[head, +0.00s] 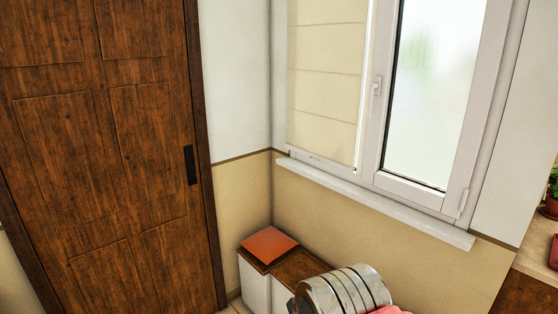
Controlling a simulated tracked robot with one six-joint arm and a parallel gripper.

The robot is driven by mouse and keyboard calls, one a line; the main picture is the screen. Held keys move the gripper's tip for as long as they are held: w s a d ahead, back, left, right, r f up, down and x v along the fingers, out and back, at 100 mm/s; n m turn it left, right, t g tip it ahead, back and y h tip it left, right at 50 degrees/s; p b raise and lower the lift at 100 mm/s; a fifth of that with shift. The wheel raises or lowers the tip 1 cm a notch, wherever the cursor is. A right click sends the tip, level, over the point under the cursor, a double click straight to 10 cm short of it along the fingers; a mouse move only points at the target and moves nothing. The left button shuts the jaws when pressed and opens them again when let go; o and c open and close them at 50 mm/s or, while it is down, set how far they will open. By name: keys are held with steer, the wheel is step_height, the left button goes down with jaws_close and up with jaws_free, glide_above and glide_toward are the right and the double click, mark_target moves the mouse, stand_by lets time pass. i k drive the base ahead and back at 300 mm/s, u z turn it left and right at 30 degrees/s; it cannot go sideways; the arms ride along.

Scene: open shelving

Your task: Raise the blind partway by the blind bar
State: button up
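A cream blind (325,85) with horizontal folds covers the left pane of the window. It hangs down to the bottom of that pane. A thin pale strip, which looks like the blind bar (320,161), runs along its lower edge just above the sill. The top of the blind is cut off by the picture's edge. My gripper is not in view, and nothing is seen touching the blind.
A white sill (375,199) juts out below the window. The right pane has a handle (377,86). A brown door (110,150) is left; a wooden counter (540,252) is right.

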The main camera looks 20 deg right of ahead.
mark_target(330, 141)
steer(key=u, duration=0.5)
steer(key=i, duration=1.15)
steer(key=u, duration=0.45)
